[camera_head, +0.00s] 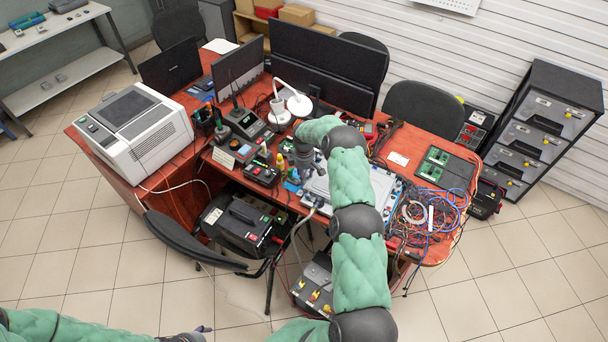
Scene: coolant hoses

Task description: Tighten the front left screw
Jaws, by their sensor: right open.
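A light grey and blue flat unit (318,186) lies on the red desk, partly hidden behind my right arm. I cannot make out single screws or hoses on it at this size. My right gripper (303,172) points down over the left part of this unit, among small tools and parts. It is open; whether it touches anything cannot be told. My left gripper (203,330) is low at the bottom edge of the view, over the floor and away from the desk. Its fingers are too small and cut off to read.
The red desk (440,245) holds a grey printer-like box (133,130), monitors (325,65), a white lamp (298,103), a soldering station (247,124), a wire bundle (430,215) and green boards (436,157). A black chair (190,240) stands in front.

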